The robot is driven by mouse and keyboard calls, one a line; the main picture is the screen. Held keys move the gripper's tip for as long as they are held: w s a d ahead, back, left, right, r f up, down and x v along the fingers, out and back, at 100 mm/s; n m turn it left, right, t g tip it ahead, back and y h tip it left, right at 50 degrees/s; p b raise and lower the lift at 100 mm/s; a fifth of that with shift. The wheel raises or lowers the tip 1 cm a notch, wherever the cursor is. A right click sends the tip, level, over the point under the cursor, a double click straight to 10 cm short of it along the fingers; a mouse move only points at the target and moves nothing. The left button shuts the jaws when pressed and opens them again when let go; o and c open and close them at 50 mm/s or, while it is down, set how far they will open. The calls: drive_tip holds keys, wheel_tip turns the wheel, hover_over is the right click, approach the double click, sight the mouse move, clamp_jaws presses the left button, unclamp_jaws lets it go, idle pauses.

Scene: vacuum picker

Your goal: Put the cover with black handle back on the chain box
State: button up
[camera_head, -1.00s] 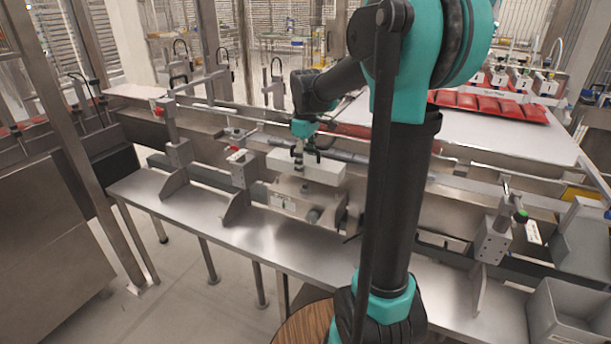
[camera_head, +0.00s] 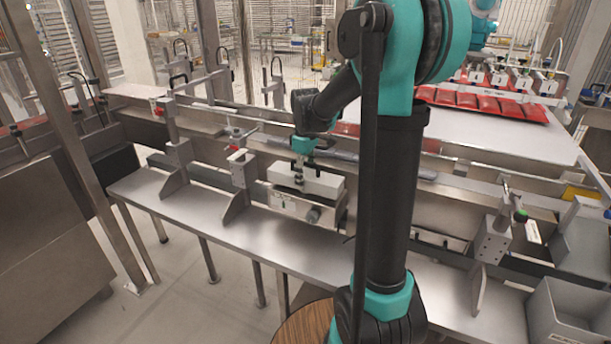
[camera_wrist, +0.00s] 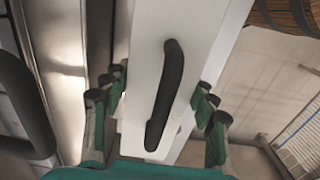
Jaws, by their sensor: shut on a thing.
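The white cover (camera_head: 322,184) is a long rectangular block in the head view, right at the top of the metal chain box (camera_head: 287,206) on the machine. I cannot tell whether it is fully seated. My gripper (camera_head: 299,183) points down over the cover. In the wrist view, the black handle (camera_wrist: 166,95) runs along the middle of the white cover (camera_wrist: 200,40). The fingers of my gripper (camera_wrist: 158,96) are shut on the cover, on both sides of the handle. The inside of the box is hidden under the cover.
Metal brackets with clamps (camera_head: 238,165) stand left of the box, and another bracket (camera_head: 492,245) stands to the right. A steel shelf (camera_head: 225,235) runs in front. A rail (camera_head: 400,170) passes behind. A grey bin (camera_head: 570,315) is at the lower right.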

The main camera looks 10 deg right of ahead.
drive_tip(key=shift+f, duration=0.25)
drive_tip(key=o, duration=1.5)
drive_tip(key=shift+c, duration=0.2)
drive_tip(key=shift+r, duration=0.1)
wheel_tip(320, 180, up, 13)
drive_tip(key=shift+r, duration=0.1)
drive_tip(key=shift+s, duration=0.15)
